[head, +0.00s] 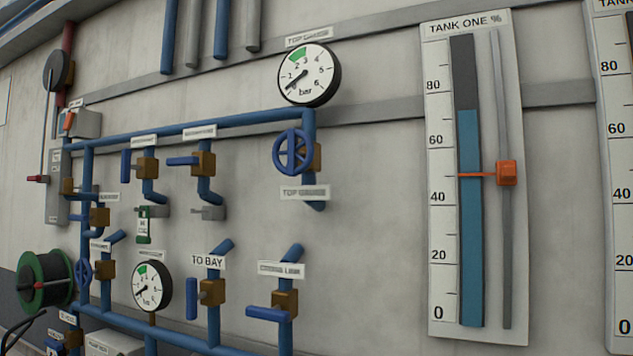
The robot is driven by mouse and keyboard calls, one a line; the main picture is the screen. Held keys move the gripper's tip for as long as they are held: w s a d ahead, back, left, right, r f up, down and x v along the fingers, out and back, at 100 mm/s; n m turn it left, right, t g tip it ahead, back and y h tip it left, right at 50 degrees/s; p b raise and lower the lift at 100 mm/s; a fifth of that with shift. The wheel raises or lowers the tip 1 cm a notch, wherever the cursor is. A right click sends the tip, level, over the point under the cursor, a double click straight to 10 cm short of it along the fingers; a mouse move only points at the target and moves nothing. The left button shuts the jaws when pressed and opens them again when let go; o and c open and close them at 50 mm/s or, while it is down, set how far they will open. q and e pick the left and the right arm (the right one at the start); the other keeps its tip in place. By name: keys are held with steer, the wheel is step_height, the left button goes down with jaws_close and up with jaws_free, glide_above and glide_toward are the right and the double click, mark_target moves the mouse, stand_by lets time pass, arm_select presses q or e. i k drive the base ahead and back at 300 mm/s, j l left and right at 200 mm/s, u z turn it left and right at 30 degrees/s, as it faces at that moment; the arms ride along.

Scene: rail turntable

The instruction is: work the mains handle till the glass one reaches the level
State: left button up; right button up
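The tank one gauge (433,220) is a white panel on the wall at the right, marked 0 to 80. Its blue column (470,230) stands at roughly 70. The valves are blue levers and wheels on brown bodies at the left and centre. Many labels are too small to read, so I cannot tell which is the mains handle. A blue handwheel (293,152) is at upper centre. Neither of my grippers is in view.
A lever (266,314) under a cross link label and the to bay lever (192,298) are low centre. Two dials, upper (309,74) and lower (151,287), hang by the blue pipes. A green hose reel (45,280) is at left. A second tank panel (618,200) is cut off at right.

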mark_target(40, 179)
steer(key=u, duration=1.55)
steer(key=i+j+u, duration=0.35)
steer(key=i+j, duration=0.25)
steer(key=i+j+u, duration=0.2)
steer(key=i, duration=0.65)
steer(key=i+j+u, duration=0.25)
steer(key=i, duration=0.6)
